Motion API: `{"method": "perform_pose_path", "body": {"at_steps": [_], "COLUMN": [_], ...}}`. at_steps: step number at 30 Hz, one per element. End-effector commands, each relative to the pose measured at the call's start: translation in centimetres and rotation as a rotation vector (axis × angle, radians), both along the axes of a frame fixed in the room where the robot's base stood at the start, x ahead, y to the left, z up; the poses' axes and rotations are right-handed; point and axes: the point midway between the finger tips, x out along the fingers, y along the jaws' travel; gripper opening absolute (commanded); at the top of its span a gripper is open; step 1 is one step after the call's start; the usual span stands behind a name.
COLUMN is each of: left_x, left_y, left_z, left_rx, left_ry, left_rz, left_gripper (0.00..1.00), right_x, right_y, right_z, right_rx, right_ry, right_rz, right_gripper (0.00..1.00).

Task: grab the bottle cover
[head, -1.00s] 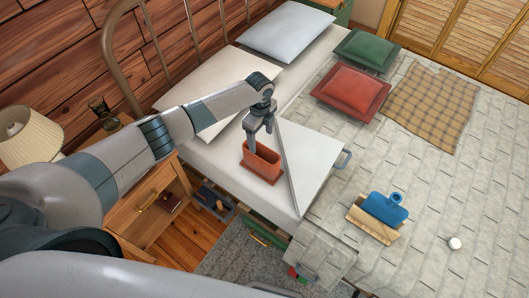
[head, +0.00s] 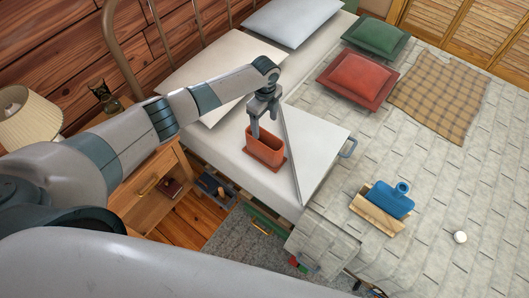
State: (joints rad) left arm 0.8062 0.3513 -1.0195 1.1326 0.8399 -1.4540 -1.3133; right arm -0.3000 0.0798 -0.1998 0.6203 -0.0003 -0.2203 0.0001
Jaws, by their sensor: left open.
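An orange, open-topped sleeve (head: 265,150), which looks like the bottle cover, stands upright on a flat orange base on the white sheet at the bed's near side. My left gripper (head: 263,128) points down at its top and is open. One finger reaches to the rim at the opening; whether it is inside or touching, I cannot tell. A blue hot-water bottle (head: 388,201) lies on a tan wooden stand (head: 376,214) farther right on the bed. My right gripper is not in view.
A nightstand (head: 158,186) with a lamp (head: 29,119) stands left.

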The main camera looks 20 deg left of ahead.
Motion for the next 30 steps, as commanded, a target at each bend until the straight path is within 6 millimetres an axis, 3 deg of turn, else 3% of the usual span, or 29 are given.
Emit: {"method": "perform_pose_path", "body": {"at_steps": [1, 18, 30], "left_x": [0.0, 0.1, 0.0], "left_y": [0.0, 0.0, 0.0], "left_z": [-1.2, -7.8, -8.8], "left_rx": [0.000, 0.000, 0.000], "left_ry": [0.000, -0.001, -0.001], "left_rz": [0.000, 0.000, 0.000], "left_gripper": [0.70, 0.70, 0.70], "right_x": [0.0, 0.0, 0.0], "right_y": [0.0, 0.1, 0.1], "right_z": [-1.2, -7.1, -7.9], "right_rx": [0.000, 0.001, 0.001], "right_ry": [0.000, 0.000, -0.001], "right_rz": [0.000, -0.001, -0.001], "right_gripper": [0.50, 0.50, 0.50]}}
